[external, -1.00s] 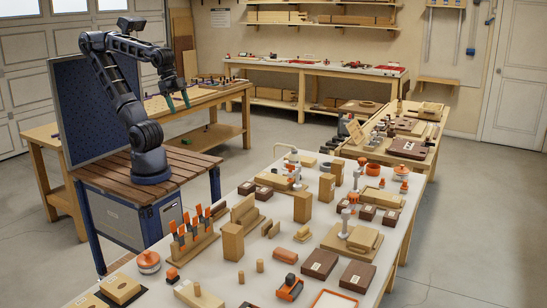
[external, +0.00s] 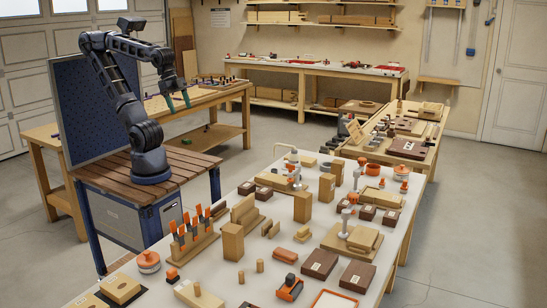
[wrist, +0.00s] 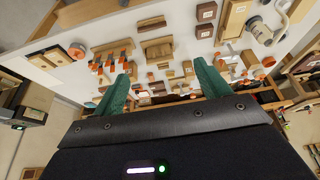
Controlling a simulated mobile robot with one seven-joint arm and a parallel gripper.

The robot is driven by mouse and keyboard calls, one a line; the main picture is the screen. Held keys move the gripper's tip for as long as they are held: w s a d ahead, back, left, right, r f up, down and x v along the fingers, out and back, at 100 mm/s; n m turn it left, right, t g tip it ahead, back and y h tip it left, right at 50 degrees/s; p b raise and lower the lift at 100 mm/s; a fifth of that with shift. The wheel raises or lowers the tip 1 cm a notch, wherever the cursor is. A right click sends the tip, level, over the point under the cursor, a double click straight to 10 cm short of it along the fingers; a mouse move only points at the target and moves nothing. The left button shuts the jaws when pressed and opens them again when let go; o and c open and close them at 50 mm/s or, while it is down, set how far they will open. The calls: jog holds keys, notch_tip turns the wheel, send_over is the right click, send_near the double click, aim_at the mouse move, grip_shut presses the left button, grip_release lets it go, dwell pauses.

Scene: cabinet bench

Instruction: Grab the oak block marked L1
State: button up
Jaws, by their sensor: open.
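Several pale oak-coloured blocks stand upright on the white bench: one near the front (external: 232,242), one in the middle (external: 302,207), and one further back (external: 327,187). I cannot read an L1 mark on any of them, so I cannot tell which block carries it. My gripper (external: 178,102) is raised left of and beyond the bench, far from these blocks. In the wrist view, my gripper (wrist: 162,72) has its two green fingers spread apart with nothing between them. The bench top appears beyond them, with its labels too small to read.
Dark brown blocks with white labels (external: 320,263) lie on the bench. An orange-handled tool rack (external: 192,240), an orange-lidded pot (external: 148,261) and a grey-topped clamp (external: 346,216) stand among the blocks. The bench is crowded. Open floor (external: 470,240) lies to the right.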

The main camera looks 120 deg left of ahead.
jog(key=w+a+r+n+g, duration=0.1)
jog(key=w+a+r+n, duration=0.15)
jog(key=w, duration=0.65)
jog(key=w+a+r+n, duration=0.2)
jog(key=w+a+r, duration=0.15)
jog(key=w, duration=0.55)
jog(key=w+a+f+n+g, duration=0.1)
jog(key=w+a+f+n, duration=0.15)
jog(key=w+a, duration=0.5)
jog(key=w+a+f+n, duration=0.1)
jog(key=w+a+n, duration=0.3)
jog(key=w, duration=0.6)
jog(key=n+g, duration=0.3)
jog(key=n, duration=0.4)
send_over(338, 162)
notch_tip(338, 162, down, 29)
jog(key=shift+d+r, duration=0.1)
jog(key=shift+r, duration=0.1)
jog(key=shift+a+f, duration=0.2)
jog(key=shift+f, duration=0.3)
notch_tip(338, 162, down, 5)
jog(key=shift+r, duration=0.1)
jog(key=shift+s+a+f, duration=0.1)
jog(key=shift+a+f, duration=0.05)
jog(key=shift+f, duration=1.2)
jog(key=shift+s+a+f, duration=0.1)
jog(key=shift+f, duration=1.25)
jog(key=shift+w, duration=0.1)
jog(key=c, duration=1.3)
